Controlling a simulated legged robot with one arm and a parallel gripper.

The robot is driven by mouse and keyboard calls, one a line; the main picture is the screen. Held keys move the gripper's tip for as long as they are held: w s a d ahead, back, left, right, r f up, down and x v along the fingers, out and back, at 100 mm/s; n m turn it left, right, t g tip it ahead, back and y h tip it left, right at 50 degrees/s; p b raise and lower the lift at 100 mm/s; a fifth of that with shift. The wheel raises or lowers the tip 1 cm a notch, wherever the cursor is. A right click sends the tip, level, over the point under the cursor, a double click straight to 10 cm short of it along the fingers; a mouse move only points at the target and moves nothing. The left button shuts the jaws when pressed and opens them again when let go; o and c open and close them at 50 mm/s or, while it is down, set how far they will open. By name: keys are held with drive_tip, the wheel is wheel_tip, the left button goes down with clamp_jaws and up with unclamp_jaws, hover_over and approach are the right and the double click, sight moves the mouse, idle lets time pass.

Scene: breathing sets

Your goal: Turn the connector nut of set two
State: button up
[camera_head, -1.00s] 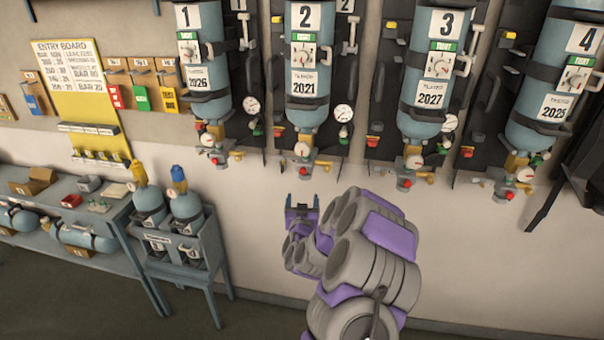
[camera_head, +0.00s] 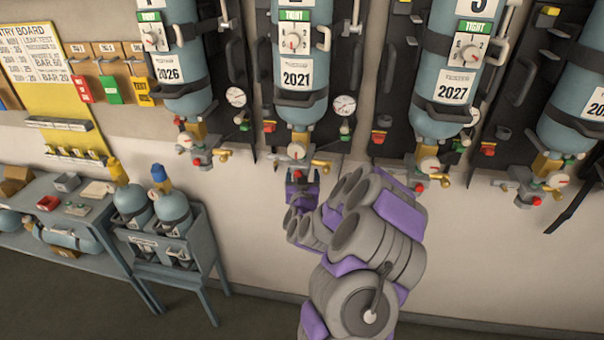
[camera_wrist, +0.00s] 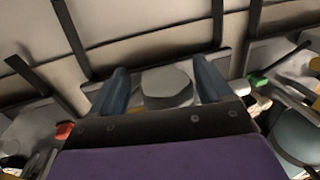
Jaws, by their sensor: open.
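Set two is the blue cylinder (camera_head: 297,95) with the 2021 label and a TIGHT tag, upright on the wall. Its brass valve (camera_head: 298,138) and a pale round gauge (camera_head: 297,151) hang at its lower end. My gripper (camera_head: 302,174) is just below these fittings, its fingers pointing up. In the wrist view my gripper (camera_wrist: 163,78) is open, with a grey faceted round piece (camera_wrist: 168,88) between its two blue-grey fingers. This looks like the connector nut; whether a finger touches it I cannot tell. In the head view the nut is hard to make out behind the gripper.
Set one's cylinder (camera_head: 184,85) hangs to the left and set three's cylinder (camera_head: 447,90) to the right, each with fittings below. A blue-grey stand (camera_head: 205,245) with small cylinders is at lower left. The wall below the sets is bare.

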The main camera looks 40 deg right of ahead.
drive_tip(key=shift+a+r, duration=0.15)
drive_tip(key=shift+a, duration=0.5)
drive_tip(key=c, duration=0.4)
drive_tip(key=shift+d, duration=0.15)
drive_tip(key=c, duration=0.6)
drive_tip(key=shift+o, duration=0.2)
drive_tip(key=shift+r+m+g+h+p, duration=0.1)
drive_tip(key=shift+m+g+h+p, duration=0.2)
drive_tip(key=shift+p, duration=0.2)
